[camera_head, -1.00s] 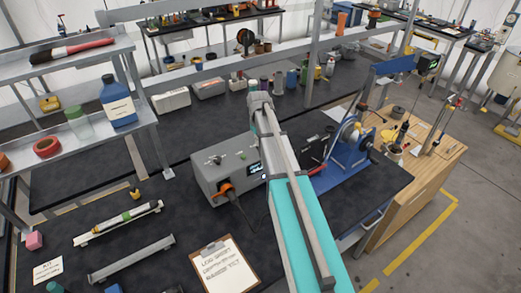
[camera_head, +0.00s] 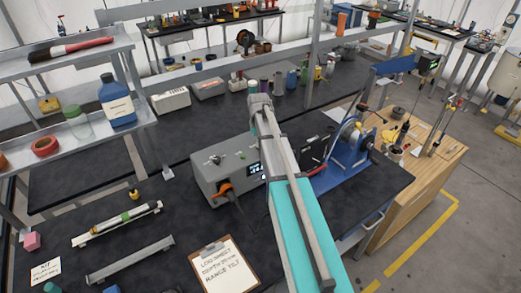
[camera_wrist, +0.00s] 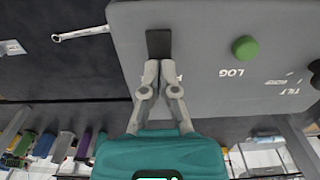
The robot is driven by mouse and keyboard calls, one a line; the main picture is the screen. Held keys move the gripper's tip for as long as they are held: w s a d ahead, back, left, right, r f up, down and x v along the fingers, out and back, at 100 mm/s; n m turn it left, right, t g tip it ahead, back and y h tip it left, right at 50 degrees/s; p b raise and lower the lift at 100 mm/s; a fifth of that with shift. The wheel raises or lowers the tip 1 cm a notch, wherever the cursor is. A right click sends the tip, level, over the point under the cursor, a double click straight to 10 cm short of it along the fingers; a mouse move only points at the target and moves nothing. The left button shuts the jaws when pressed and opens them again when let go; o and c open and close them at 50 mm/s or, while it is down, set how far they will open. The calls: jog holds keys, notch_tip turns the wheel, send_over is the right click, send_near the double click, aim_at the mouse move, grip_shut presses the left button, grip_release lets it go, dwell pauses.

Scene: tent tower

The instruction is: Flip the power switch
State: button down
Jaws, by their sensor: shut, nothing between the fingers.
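The grey control box (camera_head: 205,181) stands on the black bench, with a lit display (camera_head: 254,168) and an orange plug on its front. Its panel (camera_wrist: 205,25) fills the upper wrist view, with a green button (camera_wrist: 245,48), LOG and TILT lettering and a dark toggle (camera_wrist: 314,70) at the right edge. Contact cannot be told. My arm hides the gripper in the head view.
A clipboard (camera_head: 225,268) lies in front of the box. A blue machine with a wheel (camera_head: 348,142) stands to its right. A metal rail (camera_head: 130,259) and a tube on a stand (camera_head: 117,222) lie at left.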

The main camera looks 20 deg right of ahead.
jog(key=shift+f, duration=0.25)
jog(key=shift+r, duration=0.2)
jog(key=shift+r+p, duration=3.35)
jog(key=shift+r, duration=0.05)
jog(key=shift+f, duration=0.1)
